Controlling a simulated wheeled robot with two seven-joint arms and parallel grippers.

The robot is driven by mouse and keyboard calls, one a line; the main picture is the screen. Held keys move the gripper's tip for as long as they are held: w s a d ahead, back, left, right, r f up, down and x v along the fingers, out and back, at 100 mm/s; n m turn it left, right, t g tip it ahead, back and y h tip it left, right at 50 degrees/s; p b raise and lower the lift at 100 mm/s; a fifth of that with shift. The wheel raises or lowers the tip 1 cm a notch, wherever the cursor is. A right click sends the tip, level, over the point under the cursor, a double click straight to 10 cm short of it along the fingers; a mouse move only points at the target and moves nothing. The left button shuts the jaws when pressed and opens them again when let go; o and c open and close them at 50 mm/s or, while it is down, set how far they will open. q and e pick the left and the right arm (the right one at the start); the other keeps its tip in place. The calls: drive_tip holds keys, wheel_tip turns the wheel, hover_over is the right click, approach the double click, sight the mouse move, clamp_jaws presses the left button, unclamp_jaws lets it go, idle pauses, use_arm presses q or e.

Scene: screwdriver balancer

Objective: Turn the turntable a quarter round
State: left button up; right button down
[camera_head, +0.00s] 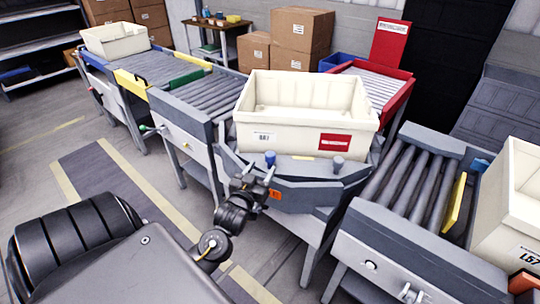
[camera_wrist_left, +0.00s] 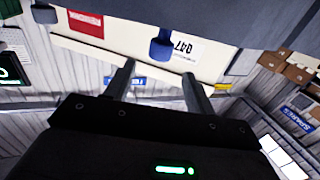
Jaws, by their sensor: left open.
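The turntable (camera_head: 325,195) is a grey faceted deck in the middle of the head view. A cream tote (camera_head: 290,114) with a red label sits on it. A blue peg (camera_head: 270,159) and a grey peg (camera_head: 338,162) stand on its near edge. My left gripper (camera_head: 261,175) is open at the near left edge, close to the blue peg. In the left wrist view, the blue peg (camera_wrist_left: 161,45) shows just beyond the gap between the open fingers (camera_wrist_left: 159,72); contact cannot be made out. The tote (camera_wrist_left: 145,62) appears upside down behind. My right gripper is not seen.
A roller conveyor (camera_head: 205,98) leads in from the left, with another cream tote (camera_head: 115,40) at its far end. A second roller conveyor (camera_head: 400,190) with a yellow bar (camera_head: 454,200) runs right to a labelled tote (camera_head: 512,210). A red-framed roller lane (camera_head: 375,85) lies behind the turntable.

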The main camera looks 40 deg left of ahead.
sight(268, 158)
use_arm(q)
drive_tip(key=p+x, duration=0.1)
drive_tip(key=x, duration=0.7)
clamp_jaws()
